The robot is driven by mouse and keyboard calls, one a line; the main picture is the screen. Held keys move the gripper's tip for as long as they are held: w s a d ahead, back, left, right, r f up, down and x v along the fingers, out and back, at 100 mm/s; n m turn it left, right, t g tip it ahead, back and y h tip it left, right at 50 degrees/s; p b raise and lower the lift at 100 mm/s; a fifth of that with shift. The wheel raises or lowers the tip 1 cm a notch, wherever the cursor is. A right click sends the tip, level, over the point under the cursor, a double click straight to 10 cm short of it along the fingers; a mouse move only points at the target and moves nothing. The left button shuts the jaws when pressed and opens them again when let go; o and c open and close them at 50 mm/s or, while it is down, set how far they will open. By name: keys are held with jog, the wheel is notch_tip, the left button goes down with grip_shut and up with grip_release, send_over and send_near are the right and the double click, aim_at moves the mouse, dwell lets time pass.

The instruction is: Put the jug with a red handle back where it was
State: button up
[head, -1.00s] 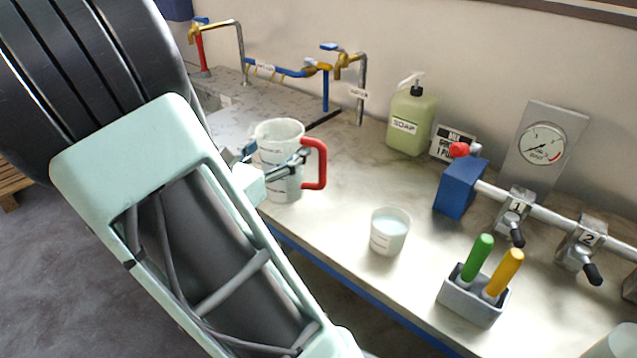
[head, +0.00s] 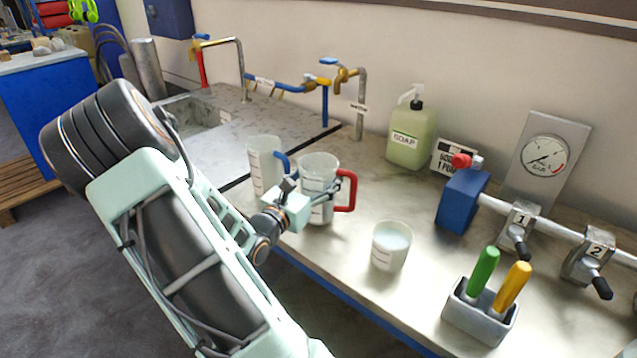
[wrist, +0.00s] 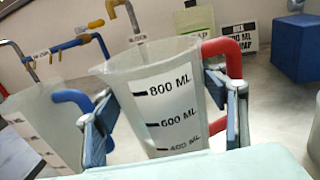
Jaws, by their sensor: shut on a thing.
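The jug with a red handle (head: 318,172) stands upright over the counter, its red handle (head: 347,190) pointing right. In the wrist view the jug (wrist: 165,100) shows its 800, 600 and 400 ML marks and sits between my fingers. My gripper (head: 305,200) is shut on the jug's body, one finger on each side. A second jug with a blue handle (head: 262,165) stands close on the left; it also shows in the wrist view (wrist: 40,125). Whether the red-handled jug's base touches the counter cannot be told.
A small beaker (head: 391,247) of pale liquid stands to the right. Behind are the taps (head: 345,75) and a soap bottle (head: 411,135). A blue block (head: 461,203) with valves and a grey holder (head: 480,315) with green and yellow handles stand farther right. A sink (head: 192,112) lies at back left.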

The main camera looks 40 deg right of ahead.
jog(key=shift+f, duration=0.75)
jog(key=o, duration=1.4)
jog(key=shift+f, duration=0.1)
jog(key=shift+r, duration=0.25)
jog(key=v, duration=1.2)
jog(key=shift+a, duration=0.1)
